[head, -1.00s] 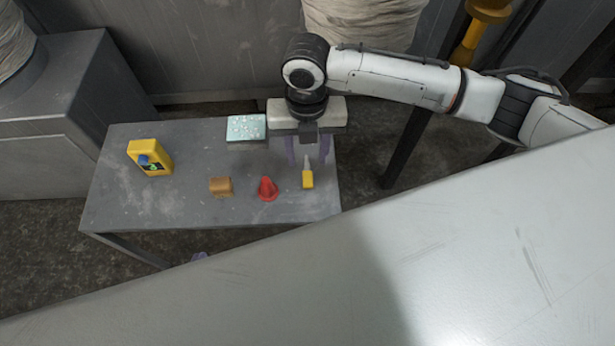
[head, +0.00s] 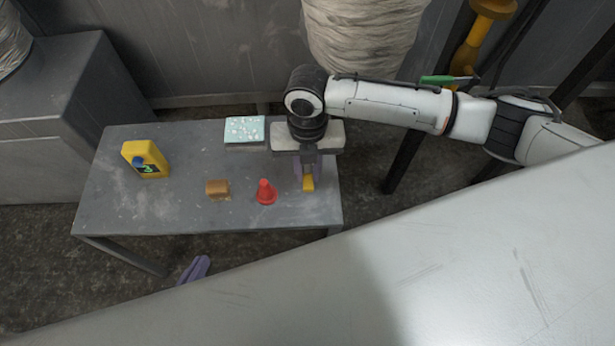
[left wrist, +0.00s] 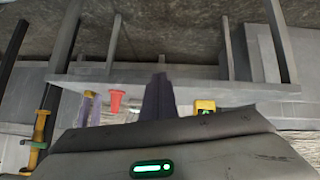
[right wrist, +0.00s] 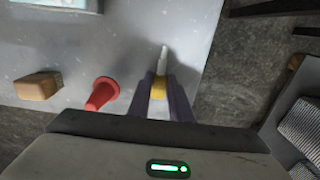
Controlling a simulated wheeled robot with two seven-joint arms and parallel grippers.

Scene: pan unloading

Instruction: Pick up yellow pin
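The yellow pin (head: 308,184), a yellow block with a pale narrow tip, is at the right end of the grey table. In the right wrist view the pin (right wrist: 159,88) sits between the purple fingers of my right gripper (right wrist: 160,84), which appear closed against both its sides. In the head view my right gripper (head: 308,176) points down over the table with the pin at its fingertips. I cannot tell whether the pin touches the tabletop. My left gripper (head: 196,270) is below the table's front edge, its fingers together and empty; they also show in the left wrist view (left wrist: 158,90).
A red cone (head: 265,192) stands just left of the pin, with a brown block (head: 217,188) further left. A yellow device (head: 146,159) is at the table's left and a speckled pale box (head: 244,130) at the back. The table (head: 150,210) is clear at front left.

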